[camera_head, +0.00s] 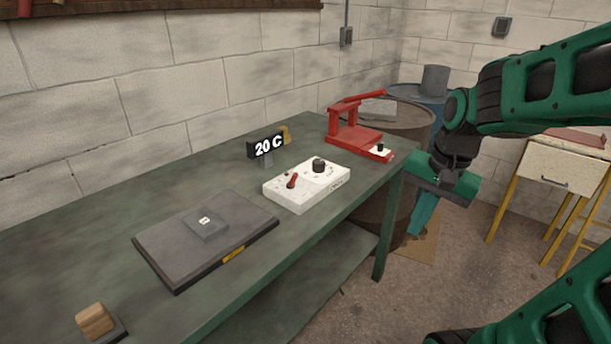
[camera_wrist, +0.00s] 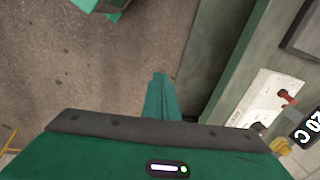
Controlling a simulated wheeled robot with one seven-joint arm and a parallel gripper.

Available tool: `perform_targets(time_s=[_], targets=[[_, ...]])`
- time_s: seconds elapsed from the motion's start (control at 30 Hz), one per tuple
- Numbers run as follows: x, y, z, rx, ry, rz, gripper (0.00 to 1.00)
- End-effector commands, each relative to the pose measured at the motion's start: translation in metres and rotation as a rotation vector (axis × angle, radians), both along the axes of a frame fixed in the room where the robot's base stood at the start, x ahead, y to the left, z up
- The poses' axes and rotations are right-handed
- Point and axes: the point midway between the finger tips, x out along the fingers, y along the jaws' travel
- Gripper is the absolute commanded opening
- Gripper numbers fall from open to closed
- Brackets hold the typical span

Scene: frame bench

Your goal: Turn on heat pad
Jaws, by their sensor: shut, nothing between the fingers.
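The heat pad (camera_head: 160,250) is a flat dark grey plate with a yellow label, lying on the green bench, with a small grey block (camera_head: 206,222) on it. To its right is a white control box (camera_head: 306,190) with a red lever (camera_head: 292,180) and a black knob (camera_head: 319,165). A black display (camera_head: 265,147) behind the box reads 20 C. The box (camera_wrist: 262,95), lever (camera_wrist: 287,97) and display (camera_wrist: 310,126) also show in the wrist view. My gripper (camera_head: 422,214) is shut and empty, pointing down beyond the bench's right end, apart from the box; its fingers show in the wrist view (camera_wrist: 160,85).
A red device (camera_head: 352,136) stands at the bench's far right end. A wooden block (camera_head: 95,319) sits at the front left of the bench (camera_head: 110,215). Barrels (camera_head: 405,113) and a yellow-legged table (camera_head: 565,160) stand beyond. Bench space in front of the box is narrow.

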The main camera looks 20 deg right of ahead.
Motion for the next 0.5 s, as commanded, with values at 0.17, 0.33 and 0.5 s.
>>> perform_targets(time_s=[0.17, 0.33, 0.5], targets=[[0.051, 0.008, 0.008, 0.08, -0.056, -0.187, 0.0], [0.097, 0.018, 0.015, 0.185, -0.098, -0.367, 0.0], [0.14, 0.031, 0.024, 0.314, -0.118, -0.544, 0.0]])
